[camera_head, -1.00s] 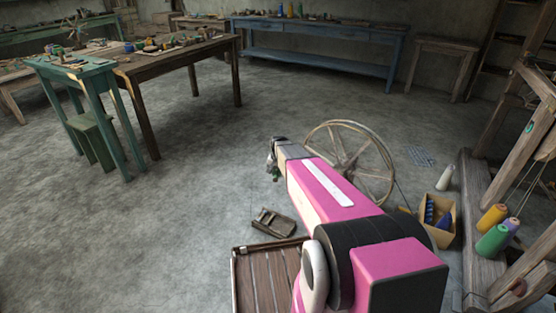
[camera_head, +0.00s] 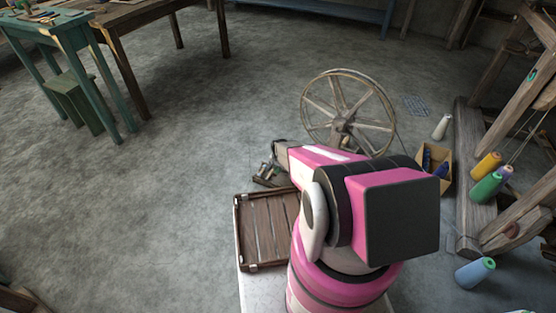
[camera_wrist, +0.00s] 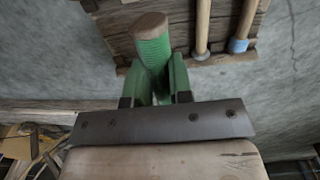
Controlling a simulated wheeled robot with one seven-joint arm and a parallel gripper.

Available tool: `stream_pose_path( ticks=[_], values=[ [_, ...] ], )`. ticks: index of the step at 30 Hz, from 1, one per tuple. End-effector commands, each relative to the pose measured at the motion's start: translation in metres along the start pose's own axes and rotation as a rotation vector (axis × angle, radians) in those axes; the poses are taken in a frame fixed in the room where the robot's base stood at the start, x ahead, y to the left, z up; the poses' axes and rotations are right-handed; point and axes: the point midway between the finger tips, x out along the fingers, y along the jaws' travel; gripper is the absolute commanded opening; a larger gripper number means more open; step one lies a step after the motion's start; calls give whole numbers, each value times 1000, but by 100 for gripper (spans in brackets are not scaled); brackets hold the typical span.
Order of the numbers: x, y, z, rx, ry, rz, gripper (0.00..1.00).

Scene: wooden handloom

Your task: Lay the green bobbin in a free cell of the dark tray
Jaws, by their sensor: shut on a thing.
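My gripper (camera_wrist: 158,74) is shut on the green bobbin (camera_wrist: 152,47), seen in the wrist view with its brown wooden end towards the top. The dark tray (camera_head: 239,235) is a slatted wooden tray with a raised rim, low in front of me in the head view. In the wrist view, dark wood (camera_wrist: 112,38) lies beyond the bobbin, with two pale rods on it, one with a blue end (camera_wrist: 238,45). I cannot tell whether the bobbin touches the wood. In the head view my gripper is small, just beyond the tray's far edge; its fingers are unclear.
A spoked wheel (camera_head: 343,122) stands beyond my arm. To the right are a box (camera_head: 446,182) with blue items, several thread cones including a blue one (camera_head: 474,271), and a wooden loom frame (camera_head: 473,170). A green table and stool (camera_head: 80,105) stand at left.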

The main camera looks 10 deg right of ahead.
Motion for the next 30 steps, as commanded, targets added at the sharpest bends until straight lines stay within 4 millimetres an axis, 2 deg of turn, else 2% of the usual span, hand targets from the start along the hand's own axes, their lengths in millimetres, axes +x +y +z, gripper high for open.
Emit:
stream_pose_path(
  ticks=[11,30],
  values=[
    [17,0,0,3,1,0,0],
    [71,0,0,3,0,0,0]
  ],
)
